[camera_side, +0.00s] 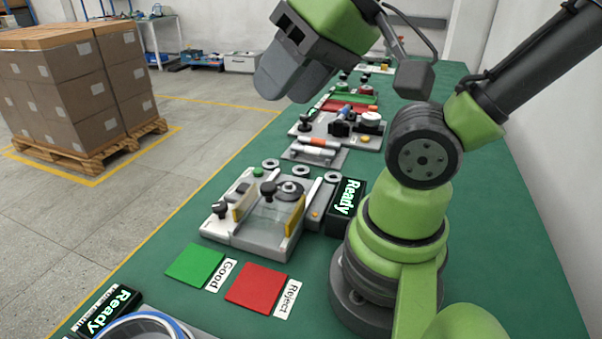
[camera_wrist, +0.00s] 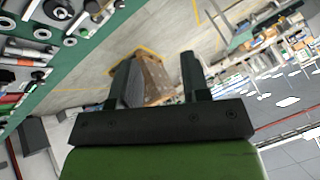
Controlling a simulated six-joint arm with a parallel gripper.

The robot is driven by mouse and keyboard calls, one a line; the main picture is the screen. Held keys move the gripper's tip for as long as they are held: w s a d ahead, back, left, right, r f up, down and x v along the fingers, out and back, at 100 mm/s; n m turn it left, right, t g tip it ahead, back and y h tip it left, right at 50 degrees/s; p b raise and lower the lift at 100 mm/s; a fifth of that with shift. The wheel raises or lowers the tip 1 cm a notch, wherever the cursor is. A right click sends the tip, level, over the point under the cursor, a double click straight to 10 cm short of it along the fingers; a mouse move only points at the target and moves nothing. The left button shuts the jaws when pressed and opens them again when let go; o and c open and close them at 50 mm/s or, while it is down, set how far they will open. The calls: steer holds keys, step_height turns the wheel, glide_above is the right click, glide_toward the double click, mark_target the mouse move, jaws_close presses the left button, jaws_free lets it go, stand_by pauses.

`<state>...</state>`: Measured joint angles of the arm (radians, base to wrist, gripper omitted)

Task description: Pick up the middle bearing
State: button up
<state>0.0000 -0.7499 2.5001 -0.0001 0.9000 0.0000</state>
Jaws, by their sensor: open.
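The middle bearing (camera_side: 301,170) is a small dark-centred metal ring in the side view. It lies in a row behind the grey test fixture, between a left bearing (camera_side: 270,163) and a right bearing (camera_side: 332,177). My gripper (camera_side: 285,78) is high above the bench, up and to the left of the bearings, well clear of them. In the wrist view its two fingers (camera_wrist: 160,68) are apart with nothing held between them. That view looks out over the floor, and small rings show at its upper left; I cannot tell which is the middle bearing.
The grey fixture (camera_side: 258,217) stands in front of the bearings, with a Ready display (camera_side: 346,197) at its right. A green Good pad (camera_side: 195,265) and red Reject pad (camera_side: 257,288) lie nearer. Other fixtures (camera_side: 340,130) stand behind. Boxes (camera_side: 75,90) sit on a floor pallet.

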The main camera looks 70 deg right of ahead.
steer(key=o, duration=0.3)
steer(key=shift+w, duration=0.1)
steer(key=w+d+f+g+h, duration=0.1)
steer(key=w+d+g+h, duration=0.1)
steer(key=w+d, duration=0.45)
steer(key=g, duration=0.5)
glide_above(299, 167)
steer(key=s+a, duration=0.1)
steer(key=a, duration=0.1)
steer(key=shift+m, duration=0.3)
steer(key=f, duration=2.4)
steer(key=shift+d, duration=0.2)
steer(key=shift+w+d+f, duration=0.1)
steer(key=shift+w+f, duration=0.05)
steer(key=shift+f, duration=1.4)
steer(key=shift+w+f, duration=0.15)
steer(key=shift+f, duration=1.35)
